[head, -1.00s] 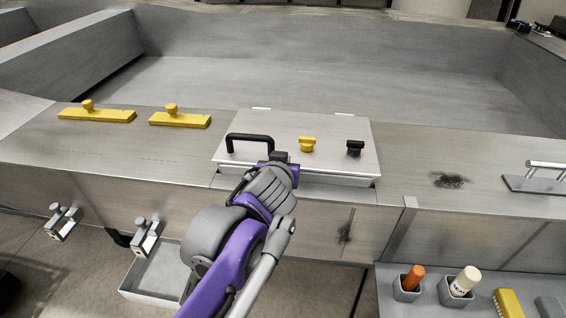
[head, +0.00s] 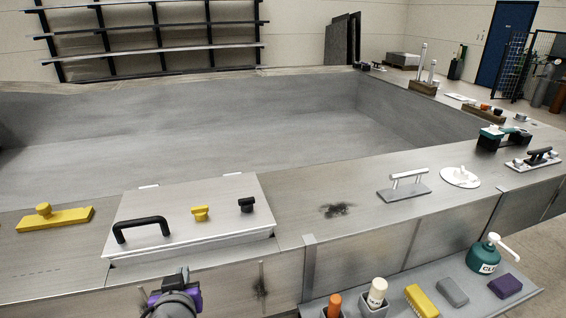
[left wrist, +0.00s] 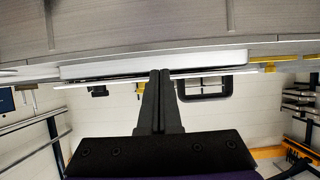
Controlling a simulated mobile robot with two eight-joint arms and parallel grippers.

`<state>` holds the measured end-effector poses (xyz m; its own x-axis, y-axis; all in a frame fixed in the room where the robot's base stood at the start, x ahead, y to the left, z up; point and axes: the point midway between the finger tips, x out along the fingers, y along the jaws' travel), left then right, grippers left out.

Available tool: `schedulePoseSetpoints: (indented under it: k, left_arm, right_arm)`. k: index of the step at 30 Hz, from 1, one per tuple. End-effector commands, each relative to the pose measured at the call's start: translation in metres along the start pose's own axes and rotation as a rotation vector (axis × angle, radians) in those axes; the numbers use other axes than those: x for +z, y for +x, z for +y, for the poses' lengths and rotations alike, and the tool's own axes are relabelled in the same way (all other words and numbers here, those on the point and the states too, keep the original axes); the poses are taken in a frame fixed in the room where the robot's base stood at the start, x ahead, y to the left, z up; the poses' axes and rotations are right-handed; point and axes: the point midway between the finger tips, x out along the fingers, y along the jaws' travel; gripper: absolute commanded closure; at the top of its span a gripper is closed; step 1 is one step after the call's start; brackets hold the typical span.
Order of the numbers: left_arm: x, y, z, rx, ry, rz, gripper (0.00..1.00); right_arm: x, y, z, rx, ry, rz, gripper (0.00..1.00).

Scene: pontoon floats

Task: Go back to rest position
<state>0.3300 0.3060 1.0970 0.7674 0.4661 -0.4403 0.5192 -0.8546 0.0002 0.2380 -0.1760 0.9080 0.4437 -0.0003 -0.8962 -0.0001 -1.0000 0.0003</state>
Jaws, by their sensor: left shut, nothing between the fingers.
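My left gripper (head: 184,273) shows at the bottom of the head view, just in front of the near wall of the grey metal float. Most of its arm is cut off by the lower edge. In the left wrist view its dark fingers (left wrist: 160,90) are together and hold nothing. A closed white hatch lid (head: 185,212) lies on the deck above and behind the gripper, with a black handle (head: 142,229), a yellow knob (head: 200,213) and a black knob (head: 246,205). The gripper looks apart from the lid and handle. My right gripper is not in view.
A yellow float tool (head: 55,218) lies left of the lid. A dark smudge (head: 336,210) and a grey handled plate (head: 404,188) are to its right. A low shelf (head: 400,290) at the lower right holds a green pump bottle (head: 484,252), a yellow block (head: 421,300) and markers.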

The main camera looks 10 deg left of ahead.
Motion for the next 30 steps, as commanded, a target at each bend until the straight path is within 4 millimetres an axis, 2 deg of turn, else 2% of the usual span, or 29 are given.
schedulePoseSetpoints:
  k: [2,5,8,12,16,18,21,30]
  left_arm:
    - [0.007,0.001,0.001,0.000,0.009,-0.019,1.00]
    - [0.036,0.002,0.005,0.007,0.050,-0.105,1.00]
    - [0.085,-0.002,0.016,0.052,0.127,-0.254,1.00]
    - [0.155,-0.021,0.039,0.189,0.256,-0.463,1.00]
    - [0.197,-0.041,0.058,0.325,0.348,-0.583,1.00]
    - [0.208,-0.048,0.063,0.371,0.375,-0.615,1.00]
    - [0.215,-0.052,0.066,0.398,0.391,-0.631,1.00]
    - [0.214,-0.052,0.066,0.397,0.391,-0.630,1.00]
  right_arm:
    - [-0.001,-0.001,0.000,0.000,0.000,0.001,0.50]
    - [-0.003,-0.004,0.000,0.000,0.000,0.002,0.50]
    - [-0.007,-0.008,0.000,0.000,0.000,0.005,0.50]
    - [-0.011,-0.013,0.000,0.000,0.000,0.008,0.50]
    - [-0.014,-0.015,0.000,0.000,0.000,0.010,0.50]
    - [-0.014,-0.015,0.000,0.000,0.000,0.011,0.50]
    - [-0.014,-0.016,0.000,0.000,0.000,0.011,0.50]
    - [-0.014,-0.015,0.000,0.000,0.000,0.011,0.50]
